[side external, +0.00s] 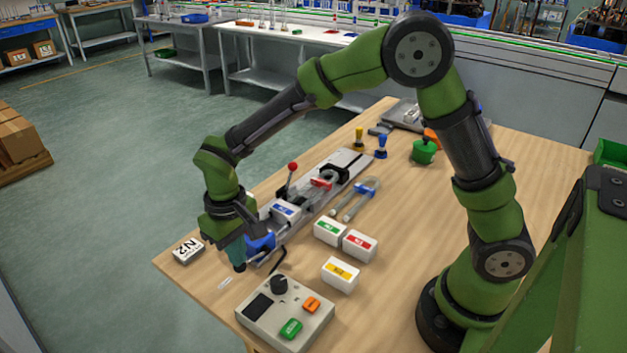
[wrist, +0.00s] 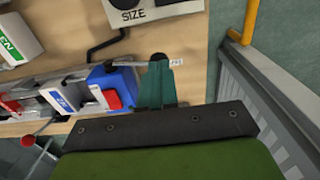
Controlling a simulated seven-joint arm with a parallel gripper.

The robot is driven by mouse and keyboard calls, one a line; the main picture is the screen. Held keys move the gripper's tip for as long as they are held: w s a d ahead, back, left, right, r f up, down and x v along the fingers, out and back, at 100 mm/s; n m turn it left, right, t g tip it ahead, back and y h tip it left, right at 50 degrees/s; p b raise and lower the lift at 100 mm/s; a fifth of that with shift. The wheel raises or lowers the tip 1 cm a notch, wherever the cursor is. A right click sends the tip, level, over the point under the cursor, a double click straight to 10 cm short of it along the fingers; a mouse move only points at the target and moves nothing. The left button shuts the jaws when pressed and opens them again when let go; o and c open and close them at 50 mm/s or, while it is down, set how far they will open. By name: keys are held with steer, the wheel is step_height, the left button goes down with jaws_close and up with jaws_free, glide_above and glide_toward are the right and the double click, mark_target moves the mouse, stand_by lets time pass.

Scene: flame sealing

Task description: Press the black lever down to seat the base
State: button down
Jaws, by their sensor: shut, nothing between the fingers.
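My gripper (side external: 236,258) is shut and empty, pointing down at the near left end of the long metal fixture (side external: 343,163). Its teal fingers (wrist: 163,75) show in the wrist view. A grey rod with a black knob (wrist: 159,57), which looks like the black lever, lies right at the fingertips; whether they touch cannot be told. In the side view the gripper mostly hides it. The blue base (side external: 262,243) sits beside the gripper at the fixture's end, also in the wrist view (wrist: 112,82), with a red part on it. A white block with a blue label (side external: 286,212) sits beside it.
A control box (side external: 285,312) stands close by, with a bent black piece (side external: 279,259) near it. White blocks with green (side external: 328,231), red (side external: 359,245) and yellow (side external: 340,274) labels stand right of the fixture. A red-ball lever (side external: 292,168) rises from the fixture.

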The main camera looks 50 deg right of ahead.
steer(key=shift+f, duration=0.15)
steer(key=shift+a+f, duration=0.15)
steer(key=shift+f, duration=0.75)
steer(key=shift+r, duration=0.15)
stand_by(0.3)
step_height(320, 180, up, 9)
steer(key=d, duration=0.1)
steer(key=shift+d, duration=0.25)
stand_by(0.9)
